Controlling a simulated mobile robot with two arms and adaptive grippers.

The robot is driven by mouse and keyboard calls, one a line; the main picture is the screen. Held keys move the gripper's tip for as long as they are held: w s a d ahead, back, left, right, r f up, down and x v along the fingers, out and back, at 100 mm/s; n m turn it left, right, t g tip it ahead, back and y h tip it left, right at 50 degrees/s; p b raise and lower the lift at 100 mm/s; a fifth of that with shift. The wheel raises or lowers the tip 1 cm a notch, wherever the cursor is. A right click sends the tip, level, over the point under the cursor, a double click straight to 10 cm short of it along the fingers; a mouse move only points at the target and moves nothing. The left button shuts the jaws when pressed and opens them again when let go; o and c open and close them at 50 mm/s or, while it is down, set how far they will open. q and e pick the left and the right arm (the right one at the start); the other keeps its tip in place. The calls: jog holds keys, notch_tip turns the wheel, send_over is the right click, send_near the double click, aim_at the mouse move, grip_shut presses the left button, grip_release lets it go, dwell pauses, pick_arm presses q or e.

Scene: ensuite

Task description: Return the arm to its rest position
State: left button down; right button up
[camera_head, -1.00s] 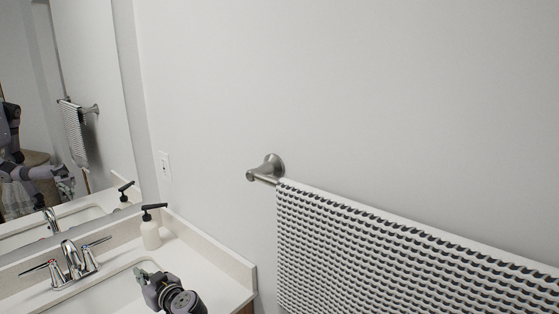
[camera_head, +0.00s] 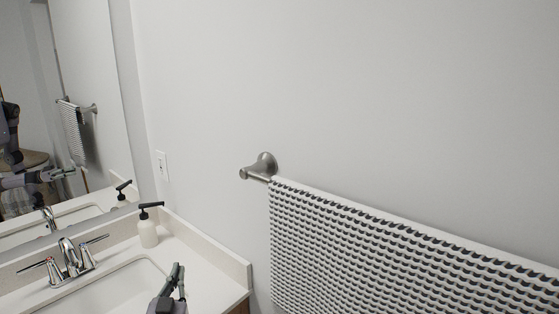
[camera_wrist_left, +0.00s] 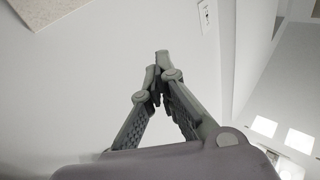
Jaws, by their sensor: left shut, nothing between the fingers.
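My left gripper (camera_head: 176,278) shows at the bottom of the head view, over the right edge of the sink and counter. Its fingers point up in the picture. In the left wrist view the two fingers (camera_wrist_left: 157,72) come together at their tips with nothing between them. The wrist view shows pale wall behind them. Most of my left arm is below the head view's lower edge. My right gripper is not directly in view.
A soap dispenser (camera_head: 148,230) stands at the counter's back corner, left of the gripper. A chrome faucet (camera_head: 72,258) is beside the sink (camera_head: 112,288). A patterned towel (camera_head: 375,255) hangs from a wall bar (camera_head: 262,168) at right. A mirror (camera_head: 85,65) reflects my arm.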

pick_arm(q)
jog(key=s+d+f+m+g+h, duration=0.35)
jog(key=s+d+f, duration=0.2)
jog(key=s, duration=0.25)
jog(key=s+d+f+m+g+h, duration=0.2)
jog(key=s+d+f+g+h, duration=0.1)
jog(key=s+d+f+g, duration=0.4)
jog(key=s+a+f+n+g+y, duration=0.1)
jog(key=s+a+g+y, duration=0.15)
jog(key=s, duration=0.55)
jog(key=s+a+f+n+g+y, duration=0.1)
jog(key=s+a, duration=0.2)
jog(key=s, duration=0.5)
jog(key=s+a+f+n+g+y, duration=0.1)
jog(key=s+a+f+n+g, duration=0.1)
jog(key=s, duration=0.6)
notch_tip(320, 180, down, 26)
jog(key=s+r+g, duration=0.1)
jog(key=s+g, duration=0.1)
jog(key=s+a+f, duration=0.3)
jog(key=s+f, duration=1.3)
jog(key=f, duration=0.1)
jog(key=shift+s+f+m+g+y, duration=0.15)
jog(key=shift+s+m+g+y, duration=0.15)
jog(key=shift+m+g, duration=0.15)
